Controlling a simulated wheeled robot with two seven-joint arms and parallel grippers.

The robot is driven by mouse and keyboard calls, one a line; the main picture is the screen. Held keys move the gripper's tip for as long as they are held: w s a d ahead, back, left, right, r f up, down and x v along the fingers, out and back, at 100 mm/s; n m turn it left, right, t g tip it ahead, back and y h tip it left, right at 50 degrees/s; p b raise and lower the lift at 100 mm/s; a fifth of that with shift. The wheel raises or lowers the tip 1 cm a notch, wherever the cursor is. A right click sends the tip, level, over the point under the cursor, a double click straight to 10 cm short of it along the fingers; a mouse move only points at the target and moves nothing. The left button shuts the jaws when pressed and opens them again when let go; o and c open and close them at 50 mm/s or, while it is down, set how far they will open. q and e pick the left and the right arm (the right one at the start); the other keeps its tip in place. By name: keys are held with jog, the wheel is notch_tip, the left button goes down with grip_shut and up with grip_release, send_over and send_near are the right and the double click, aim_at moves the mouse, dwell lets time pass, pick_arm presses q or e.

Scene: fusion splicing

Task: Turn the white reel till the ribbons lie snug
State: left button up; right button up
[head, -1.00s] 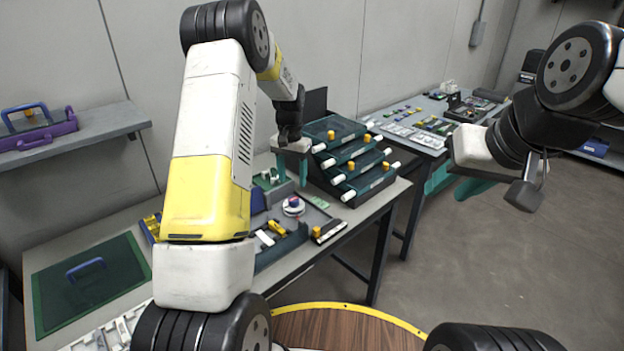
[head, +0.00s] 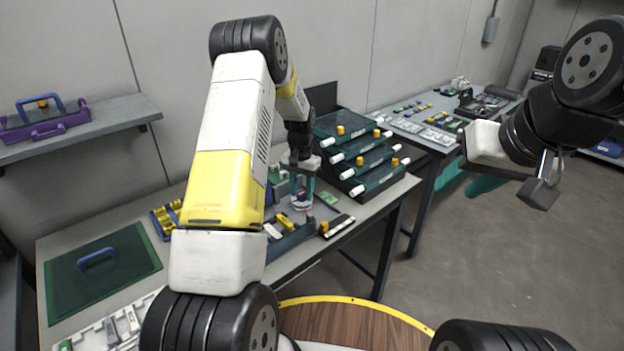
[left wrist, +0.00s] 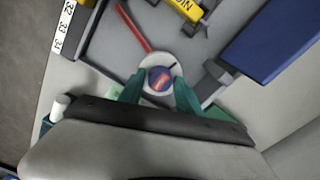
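The white reel (left wrist: 149,61) sits in a grey tray (left wrist: 103,58) on the bench, with a round blue and red piece at its middle. In the head view the reel (head: 301,207) is partly hidden by my left gripper (head: 302,192). In the left wrist view my left gripper (left wrist: 160,84) is open, its teal fingers on opposite sides of the reel. I cannot tell if they touch it. A red strip (left wrist: 132,27) runs up-left from the reel; whether it is a ribbon is unclear. My right gripper (head: 485,185) hangs over the floor at right, its fingers mostly hidden.
A stack of teal drawers (head: 355,150) stands behind and right of the reel. A yellow part (left wrist: 186,9) and a blue block (left wrist: 270,38) lie near it. A dark green mat (head: 105,280) is at left. A second table (head: 425,130) stands at back right.

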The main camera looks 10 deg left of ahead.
aim_at(302, 193)
pick_arm(q)
grip_shut()
jog(key=shift+n, duration=1.6)
jog(key=shift+o, duration=2.2)
grip_release()
notch_tip(302, 193, up, 8)
jog(key=shift+f, duration=0.1)
